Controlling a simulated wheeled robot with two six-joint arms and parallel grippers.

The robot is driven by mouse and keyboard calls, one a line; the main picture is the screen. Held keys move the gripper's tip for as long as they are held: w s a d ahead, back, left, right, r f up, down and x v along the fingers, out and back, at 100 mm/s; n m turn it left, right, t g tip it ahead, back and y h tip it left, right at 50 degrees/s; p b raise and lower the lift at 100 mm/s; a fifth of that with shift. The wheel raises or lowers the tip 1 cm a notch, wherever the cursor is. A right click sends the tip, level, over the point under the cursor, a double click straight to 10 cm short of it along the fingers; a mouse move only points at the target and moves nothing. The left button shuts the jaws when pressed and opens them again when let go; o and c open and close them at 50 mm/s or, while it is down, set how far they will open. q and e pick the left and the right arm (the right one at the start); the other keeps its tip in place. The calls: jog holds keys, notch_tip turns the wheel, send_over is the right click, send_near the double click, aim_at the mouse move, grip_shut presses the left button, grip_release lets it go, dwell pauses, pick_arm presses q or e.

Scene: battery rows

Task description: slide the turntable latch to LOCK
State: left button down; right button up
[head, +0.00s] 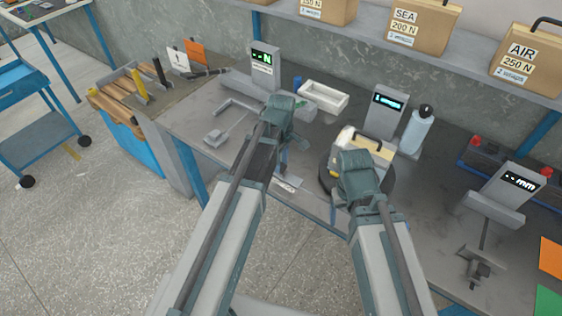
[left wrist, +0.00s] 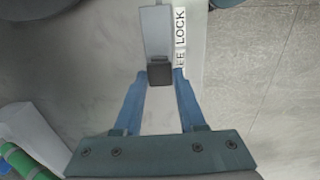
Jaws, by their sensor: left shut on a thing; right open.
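The latch's dark knob (left wrist: 160,74) sits at the end of a grey slide plate (left wrist: 156,32) in the left wrist view. My left gripper (left wrist: 160,80) has its two blue fingers shut on the knob. Beside it is a white label strip (left wrist: 181,45) reading "LOCK", with "EE" of another word showing and the rest hidden. In the head view my left gripper (head: 283,163) reaches down at the bench's front edge by the label. The dark round turntable (head: 325,178) carries a cardboard box with a black handle (head: 368,143). My right gripper (head: 334,208) is open in front of the turntable.
A display stand (head: 385,112) and a pale blue bottle (head: 416,130) stand behind the turntable. A white tray (head: 323,94) is at the back. A gauge with a "mm" display (head: 497,195) stands right. Labelled boxes line the shelf above. The bench left of my left arm has some free room.

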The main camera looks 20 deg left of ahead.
aim_at(295, 181)
pick_arm(q)
jog(key=shift+d, duration=0.1)
jog(key=d, duration=0.1)
jog(key=s+d, duration=0.1)
jog(key=d, duration=0.1)
jog(key=s+d, duration=0.1)
jog(key=shift+d, duration=0.35)
pick_arm(e)
jog(key=shift+a, duration=0.1)
pick_arm(q)
jog(key=shift+c, duration=2.4)
grip_release()
jog(key=shift+d, duration=0.1)
jog(key=shift+w, duration=0.1)
jog(key=shift+r, duration=0.1)
pick_arm(e)
jog(key=shift+r, duration=0.1)
pick_arm(q)
notch_tip(295, 181, up, 14)
jog(key=p, duration=1.3)
jog(key=shift+f+p, duration=0.2)
jog(key=shift+p, duration=0.2)
pick_arm(e)
notch_tip(295, 181, up, 14)
jog(key=shift+f, duration=0.2)
